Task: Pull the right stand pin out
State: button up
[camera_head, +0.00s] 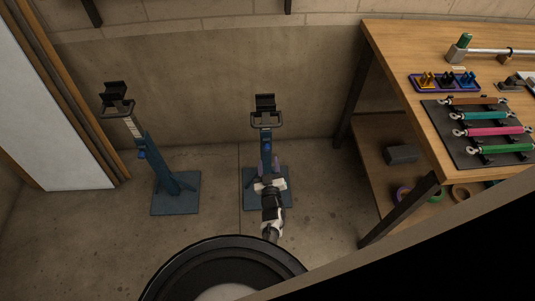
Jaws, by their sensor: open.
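The right stand (266,121) is a blue post on a square base plate, with a black cradle on top. A small blue pin (267,147) shows on the front of its post. My gripper (268,170) is open in front of the lower post, a little below the pin in the picture. The gripper and forearm hide part of the lower post and base plate. I cannot tell whether the fingers touch the stand. The left stand (160,160) is similar, with its own blue pin (142,154).
A wooden workbench (400,50) stands at the right, with a dark mat (452,150) of coloured tools and a tray (413,84) of small parts. Its lower shelf holds a dark block (401,154). A white panel (50,110) stands at the left. Concrete floor between the stands is clear.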

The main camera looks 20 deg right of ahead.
jog(key=b+x, duration=0.2)
jog(key=x, duration=0.4)
jog(key=shift+w, duration=0.15)
grip_shut()
